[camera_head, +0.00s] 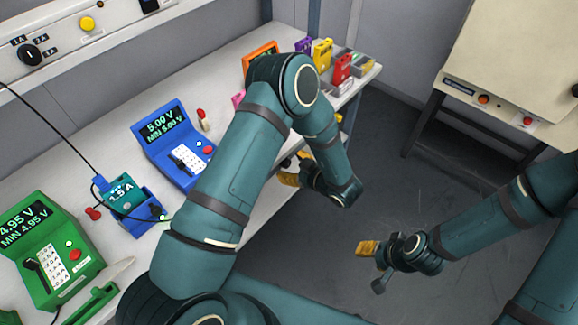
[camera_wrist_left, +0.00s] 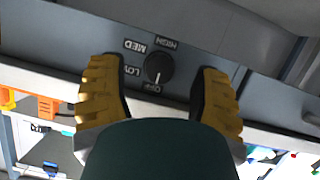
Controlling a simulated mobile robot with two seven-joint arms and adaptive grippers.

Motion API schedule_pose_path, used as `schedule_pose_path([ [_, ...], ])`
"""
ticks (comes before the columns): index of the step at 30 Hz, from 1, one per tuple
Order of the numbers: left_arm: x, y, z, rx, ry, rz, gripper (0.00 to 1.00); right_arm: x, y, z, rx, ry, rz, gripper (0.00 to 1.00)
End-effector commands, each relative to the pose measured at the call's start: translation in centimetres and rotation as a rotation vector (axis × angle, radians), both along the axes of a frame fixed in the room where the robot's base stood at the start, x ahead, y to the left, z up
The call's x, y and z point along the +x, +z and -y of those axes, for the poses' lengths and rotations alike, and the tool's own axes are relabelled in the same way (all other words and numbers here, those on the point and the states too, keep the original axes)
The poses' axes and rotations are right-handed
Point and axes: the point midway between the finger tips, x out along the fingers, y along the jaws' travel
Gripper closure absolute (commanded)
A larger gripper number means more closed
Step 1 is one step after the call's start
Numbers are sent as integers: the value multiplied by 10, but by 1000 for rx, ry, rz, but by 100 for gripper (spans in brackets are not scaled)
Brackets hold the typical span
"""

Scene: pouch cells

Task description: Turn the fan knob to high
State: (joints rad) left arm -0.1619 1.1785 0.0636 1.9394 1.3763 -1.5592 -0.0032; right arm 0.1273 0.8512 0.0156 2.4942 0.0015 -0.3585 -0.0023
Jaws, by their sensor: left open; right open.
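The black round fan knob (camera_wrist_left: 159,67) sits on a grey panel in the left wrist view, with labels HIGH, MED, LOW and OFF around it. The labels appear upside down. Its white pointer line points toward OFF. My left gripper (camera_wrist_left: 158,82) is open, with one yellow finger on each side of the knob; I cannot tell how far they are from the panel. In the head view, my left gripper (camera_head: 290,174) is partly hidden by its arm, and I cannot make out the fan knob. My right gripper (camera_head: 367,250) is open and empty above the floor.
A white bench (camera_head: 225,62) carries a green meter (camera_head: 48,250), a blue meter (camera_head: 172,143), an orange device (camera_head: 260,50) and several coloured items. A black-knobbed panel (camera_head: 60,50) stands behind. A beige machine (camera_head: 510,70) is at right. The floor between is clear.

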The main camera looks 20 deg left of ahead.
Motion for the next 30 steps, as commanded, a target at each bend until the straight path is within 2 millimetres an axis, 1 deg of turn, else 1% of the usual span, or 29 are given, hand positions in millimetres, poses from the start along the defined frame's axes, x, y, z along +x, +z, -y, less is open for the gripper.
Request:
schedule_pose_path([
  [1, 2, -3, -5, 0, 2, 0, 36, 0, -2, 0, 0, 0, 1, 53],
  [5, 5, -5, -11, 0, 0, 1, 36, 1, -3, 0, 0, -1, 2, 53],
  [14, 6, -5, -13, 1, 0, 0, 36, 1, -3, 0, 0, -1, 2, 53],
  [15, 5, -5, -13, 0, 0, 0, 41, 1, -3, 0, 0, -1, 2, 53],
  [17, 5, -5, -12, 0, 0, 0, 62, 1, -3, 0, 0, -1, 2, 53],
  [18, 5, -5, -12, 0, 0, 0, 76, 1, -3, 0, 0, -1, 2, 53],
  [20, 5, -5, -12, 0, 0, 0, 98, 1, -3, 0, 0, -1, 2, 53],
  [21, 5, -5, -12, 0, 0, 0, 100, 1, -3, 0, 0, -1, 2, 53],
  [26, 5, -5, -12, 1, 0, -3, 100, 1, -2, 0, 0, -1, 2, 53],
  [30, 6, -4, -13, 11, 0, -26, 100, 0, 2, 0, 0, 0, 0, 53],
])
